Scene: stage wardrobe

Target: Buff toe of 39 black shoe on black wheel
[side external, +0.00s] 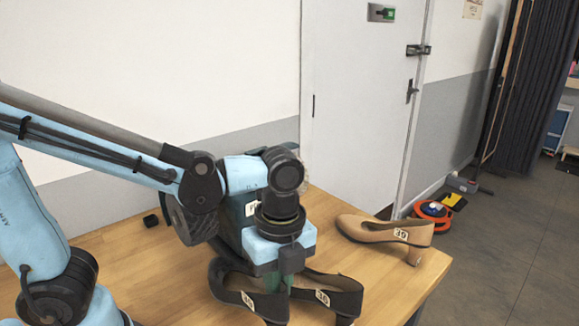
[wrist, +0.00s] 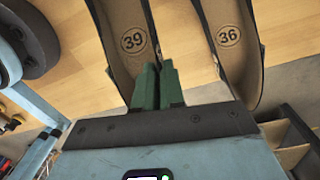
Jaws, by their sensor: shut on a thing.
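Two black shoes show side by side in the wrist view, the 39 shoe (wrist: 124,62) left and the 36 shoe (wrist: 232,62) right, their insoles facing up. My gripper (wrist: 158,72) has green fingers, shut on the inner edge of the 39 shoe, beside the 36 shoe. In the side view my gripper (side external: 287,285) reaches down between the two black shoes and hides parts of them; their tags are too small to read surely. A dark wheel (side external: 190,222) on a polishing machine stands left of the shoes, partly hidden by my arm. Wheels (wrist: 32,38) also show at the wrist view's upper left.
A tan heeled shoe (side external: 385,233) stands at the right end of the wooden table (side external: 390,290). A small black block (side external: 150,220) lies at the back left. The table edge drops off at right. A wooden compartment box (wrist: 290,140) is below.

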